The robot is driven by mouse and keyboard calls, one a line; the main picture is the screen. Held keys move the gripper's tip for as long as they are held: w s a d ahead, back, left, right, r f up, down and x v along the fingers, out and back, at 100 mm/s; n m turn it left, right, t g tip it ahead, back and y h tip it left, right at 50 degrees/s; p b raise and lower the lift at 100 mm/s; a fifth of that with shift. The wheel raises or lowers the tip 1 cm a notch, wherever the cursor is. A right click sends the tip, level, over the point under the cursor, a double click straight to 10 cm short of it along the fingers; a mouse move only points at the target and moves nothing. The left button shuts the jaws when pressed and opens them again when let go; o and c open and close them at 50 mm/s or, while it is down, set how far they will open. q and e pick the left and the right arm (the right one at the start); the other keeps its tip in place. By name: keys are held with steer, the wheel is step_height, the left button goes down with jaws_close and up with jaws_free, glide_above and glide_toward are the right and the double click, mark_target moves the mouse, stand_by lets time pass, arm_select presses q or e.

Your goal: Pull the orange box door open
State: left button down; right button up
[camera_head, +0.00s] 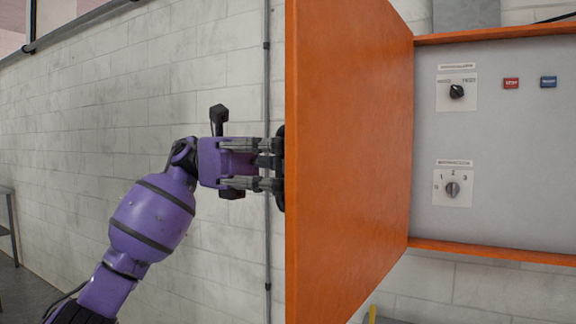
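The orange box door (350,160) stands swung well open, hinged at its right edge and reaching toward me. The orange box (490,254) is on the wall at the right, its grey panel in plain view. My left gripper (278,168), on a purple arm, is at the free edge of the door on its outer side. Its fingertips meet a dark part, perhaps the handle, mostly hidden behind the door edge. I cannot tell whether the fingers close on it. My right gripper is not in view.
The panel carries a black knob (456,91), a grey selector knob (452,189), a red button (511,83) and a blue button (548,82). A thin vertical conduit (267,80) runs down the white brick wall (90,130). A grey table edge (8,215) shows at far left.

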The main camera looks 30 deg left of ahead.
arm_select(q)
steer(key=shift+f, duration=0.15)
steer(key=c, duration=2.5)
jaws_free()
steer(key=shift+c, duration=0.2)
steer(key=o, duration=0.5)
steer(key=shift+a, duration=0.1)
steer(key=shift+c, duration=0.2)
steer(key=shift+w+a, duration=0.15)
steer(key=shift+a, duration=0.3)
steer(key=w+a, duration=0.1)
steer(key=a, duration=1)
steer(key=shift+w, duration=0.25)
